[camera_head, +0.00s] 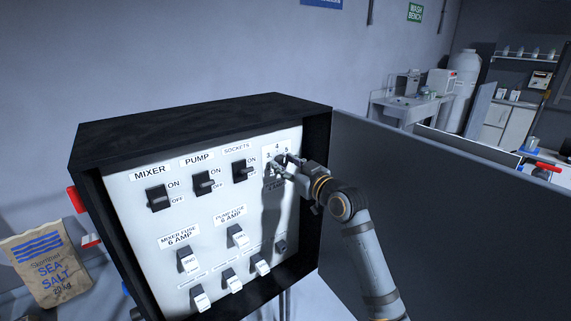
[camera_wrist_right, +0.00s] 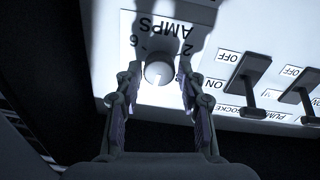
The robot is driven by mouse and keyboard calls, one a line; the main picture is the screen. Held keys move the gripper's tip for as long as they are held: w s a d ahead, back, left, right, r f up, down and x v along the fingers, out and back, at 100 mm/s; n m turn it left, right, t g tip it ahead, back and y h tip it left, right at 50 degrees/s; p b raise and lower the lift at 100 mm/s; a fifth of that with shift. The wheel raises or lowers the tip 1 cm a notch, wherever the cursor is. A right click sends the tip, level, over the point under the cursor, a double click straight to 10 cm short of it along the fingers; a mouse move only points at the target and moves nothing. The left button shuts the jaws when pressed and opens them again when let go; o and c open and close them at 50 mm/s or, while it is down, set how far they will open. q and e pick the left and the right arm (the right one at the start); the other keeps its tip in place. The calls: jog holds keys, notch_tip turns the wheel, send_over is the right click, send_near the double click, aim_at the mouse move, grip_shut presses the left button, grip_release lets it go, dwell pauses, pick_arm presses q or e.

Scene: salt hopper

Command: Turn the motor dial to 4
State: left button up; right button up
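The motor dial is a round pale knob (camera_wrist_right: 158,73) on a white label marked AMPS, with a 6 and a 2 readable upside down in the right wrist view. In the head view its number label (camera_head: 277,147) shows 3, 4 and 5 at the upper right of the white switch panel (camera_head: 140,228). My right gripper (camera_head: 279,163) is at the dial, hiding most of it there. In the wrist view its fingers (camera_wrist_right: 159,78) are spread on both sides of the knob, with small gaps visible. I cannot tell the dial's setting. My left gripper is not in view.
The mixer switch (camera_head: 158,198), pump switch (camera_head: 204,182) and sockets switch (camera_head: 243,171) are left of the dial, above several fuses. The black box's open grey door (camera_head: 440,205) stands right of my arm. A sea salt bag (camera_head: 47,265) is at the lower left.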

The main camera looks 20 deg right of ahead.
jog(key=shift+w+f, duration=0.1)
jog(key=shift+w, duration=0.05)
jog(key=shift+c, duration=2.3)
jog(key=shift+f+n+b, duration=0.25)
jog(key=shift+n+b, duration=0.05)
jog(key=shift+b, duration=0.2)
jog(key=shift+c, duration=1)
jog(key=shift+n+b, duration=0.3)
jog(key=shift+b, duration=0.05)
jog(key=shift+r, duration=0.15)
jog(key=o, duration=0.9)
jog(key=shift+w, duration=0.1)
jog(key=shift+o, duration=1.2)
jog(key=shift+w, duration=0.15)
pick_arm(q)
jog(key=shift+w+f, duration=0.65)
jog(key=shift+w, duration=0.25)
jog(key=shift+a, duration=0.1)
